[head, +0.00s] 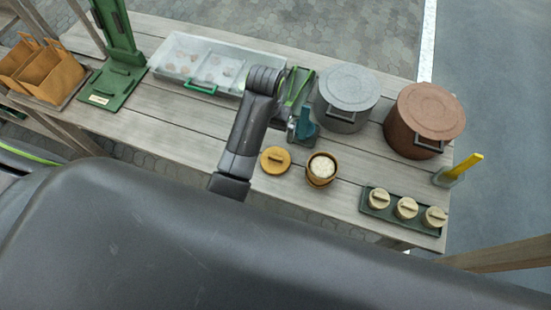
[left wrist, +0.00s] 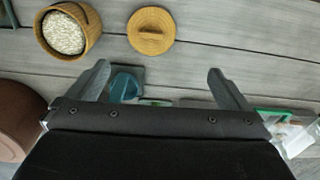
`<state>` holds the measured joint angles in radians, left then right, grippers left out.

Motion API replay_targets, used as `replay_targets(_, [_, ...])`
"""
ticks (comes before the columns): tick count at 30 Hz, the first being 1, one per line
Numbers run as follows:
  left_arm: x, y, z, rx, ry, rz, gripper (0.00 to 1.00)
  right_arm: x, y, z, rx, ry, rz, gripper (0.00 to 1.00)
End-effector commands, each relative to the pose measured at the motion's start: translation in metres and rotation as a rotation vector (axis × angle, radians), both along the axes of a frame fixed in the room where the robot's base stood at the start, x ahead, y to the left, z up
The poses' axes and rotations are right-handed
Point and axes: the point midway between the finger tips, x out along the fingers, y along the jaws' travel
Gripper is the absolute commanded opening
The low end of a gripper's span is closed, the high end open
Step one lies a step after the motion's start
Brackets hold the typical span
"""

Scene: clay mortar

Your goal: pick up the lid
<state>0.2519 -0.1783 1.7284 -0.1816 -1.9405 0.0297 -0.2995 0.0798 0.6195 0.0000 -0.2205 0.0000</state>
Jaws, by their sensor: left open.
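A round ochre lid (head: 276,160) with a raised bar handle lies flat on the wooden table. It also shows at the top of the left wrist view (left wrist: 152,30). Next to it, to the right in the head view, stands a small ochre pot (head: 321,180) filled with white grains, uncovered. My left gripper (left wrist: 158,69) is open and empty, with its two fingers spread apart. In the head view its arm reaches over the table and ends beyond the lid, near a teal tool (head: 304,124). The fingers are apart from the lid. My right gripper is not in view.
A grey pot (head: 346,92) and a brown pot (head: 426,113), both lidded, stand at the back right. A green tray (head: 401,219) holds three small lidded jars. A clear box (head: 205,63) and a green stand (head: 119,72) are on the left.

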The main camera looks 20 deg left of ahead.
Motion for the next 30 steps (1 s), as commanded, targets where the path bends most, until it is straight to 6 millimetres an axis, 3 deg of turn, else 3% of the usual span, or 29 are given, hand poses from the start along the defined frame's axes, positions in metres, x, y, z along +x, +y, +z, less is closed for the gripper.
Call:
replay_targets(3, [0.013,-0.016,0.009,-0.001,0.02,-0.022,1.0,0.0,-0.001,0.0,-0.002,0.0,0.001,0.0])
replay_targets(8, [0.017,-0.022,0.006,0.0,0.033,-0.031,1.0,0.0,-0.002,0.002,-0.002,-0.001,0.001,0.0])
replay_targets(24, [0.015,-0.02,-0.089,0.001,0.034,-0.03,1.0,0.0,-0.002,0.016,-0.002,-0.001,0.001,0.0])
replay_targets(30, [0.016,-0.021,-0.108,0.0,0.031,-0.031,1.0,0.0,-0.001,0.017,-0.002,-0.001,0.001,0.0])
